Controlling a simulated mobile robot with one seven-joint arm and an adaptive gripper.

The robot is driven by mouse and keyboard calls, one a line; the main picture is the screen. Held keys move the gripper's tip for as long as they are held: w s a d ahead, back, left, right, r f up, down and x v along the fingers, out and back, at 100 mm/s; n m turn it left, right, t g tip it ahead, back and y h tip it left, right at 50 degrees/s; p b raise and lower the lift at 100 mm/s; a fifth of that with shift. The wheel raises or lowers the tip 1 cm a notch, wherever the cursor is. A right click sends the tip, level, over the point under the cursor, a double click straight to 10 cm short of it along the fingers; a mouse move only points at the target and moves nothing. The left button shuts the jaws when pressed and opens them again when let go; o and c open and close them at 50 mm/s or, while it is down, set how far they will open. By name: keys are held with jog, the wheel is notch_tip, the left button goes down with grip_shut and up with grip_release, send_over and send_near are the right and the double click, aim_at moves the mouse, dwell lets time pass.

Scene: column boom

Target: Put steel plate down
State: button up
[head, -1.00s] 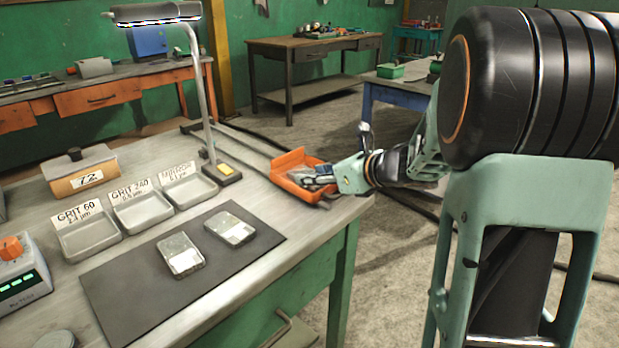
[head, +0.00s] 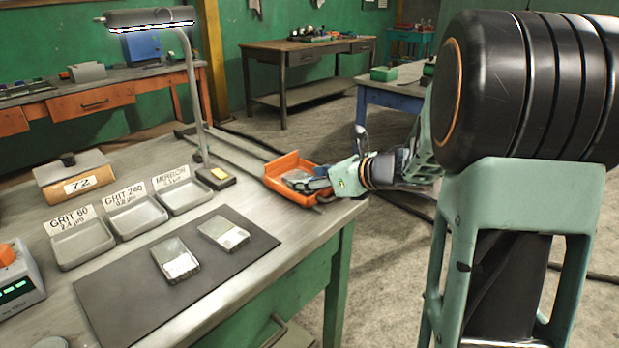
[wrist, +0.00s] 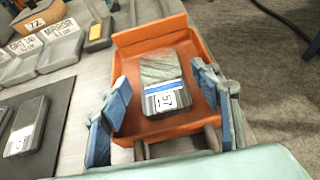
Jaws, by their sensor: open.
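A grey steel plate (wrist: 162,82) with a blue stripe and a white number label lies in the orange tray (wrist: 203,75). It also shows in the head view (head: 297,177), partly hidden by my gripper (head: 318,184). The tray (head: 277,185) stands at the bench's right end. In the wrist view my gripper (wrist: 160,88) is open, its blue fingers on either side of the plate with a gap at each. Two more steel plates, one left (head: 176,260) and one right (head: 224,232), lie on the dark mat (head: 120,297).
Three labelled trays, GRIT 60 (head: 82,250), GRIT 240 (head: 135,222) and MIRROR (head: 185,200), stand behind the mat. A lamp (head: 190,90) rises near the orange tray. A box marked 72 (head: 75,180) is at the left. The bench edge is close to my gripper.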

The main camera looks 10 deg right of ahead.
jog(key=p+v, duration=0.1)
jog(key=v, duration=1.1)
jog(key=shift+p, duration=0.4)
